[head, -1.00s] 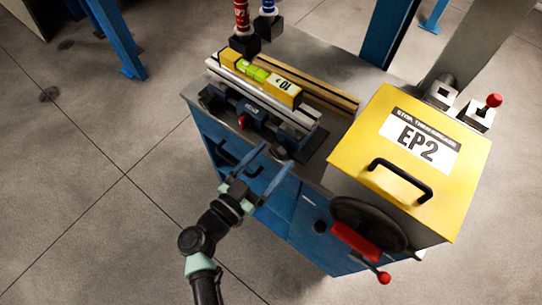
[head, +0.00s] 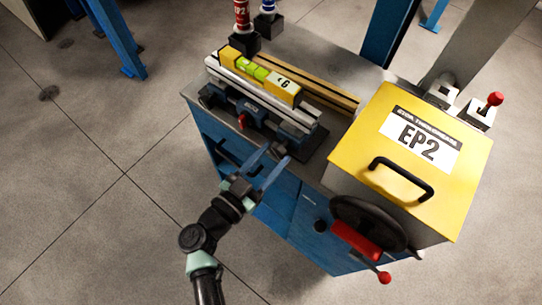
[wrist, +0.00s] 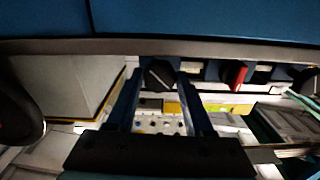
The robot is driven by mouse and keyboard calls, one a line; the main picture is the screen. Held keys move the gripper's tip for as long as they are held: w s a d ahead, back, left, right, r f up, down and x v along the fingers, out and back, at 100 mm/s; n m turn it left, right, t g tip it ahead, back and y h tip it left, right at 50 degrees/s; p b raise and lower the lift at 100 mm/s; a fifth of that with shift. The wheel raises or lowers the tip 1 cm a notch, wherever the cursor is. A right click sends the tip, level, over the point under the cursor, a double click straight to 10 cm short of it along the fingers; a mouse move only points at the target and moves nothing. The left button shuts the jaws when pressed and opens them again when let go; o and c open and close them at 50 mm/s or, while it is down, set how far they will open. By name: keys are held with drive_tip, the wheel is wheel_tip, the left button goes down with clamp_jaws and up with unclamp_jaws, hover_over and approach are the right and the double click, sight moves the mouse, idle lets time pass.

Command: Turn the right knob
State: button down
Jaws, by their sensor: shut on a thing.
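The right knob, black and round, sits on the front of the blue vise-like fixture (head: 262,122) in the head view. In the wrist view the black knob (wrist: 159,75) lies between my two blue fingertips. My gripper (head: 270,162) is shut on this knob from the front; it also shows in the wrist view (wrist: 160,80). The fingers partly cover the knob in the head view. A red knob (head: 243,121) is to the left; in the wrist view the red knob (wrist: 235,75) is to the right. A yellow level (head: 287,92) with a green vial lies on top of the fixture.
The yellow EP2 box (head: 450,190) stands to the right, with a black handwheel (head: 360,212) at its front. A blue cabinet (head: 290,210) is below. Red and blue bottles (head: 242,15) stand behind the fixture. The floor at left is clear.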

drive_tip(key=m+b, duration=0.1)
drive_tip(key=m, duration=0.3)
drive_tip(key=shift+c, duration=1.4)
unclamp_jaws()
drive_tip(key=shift+a, duration=0.1)
drive_tip(key=b+v, duration=0.1)
drive_tip(key=v, duration=1.2)
drive_tip(key=shift+b, duration=0.4)
drive_tip(key=shift+c, duration=0.2)
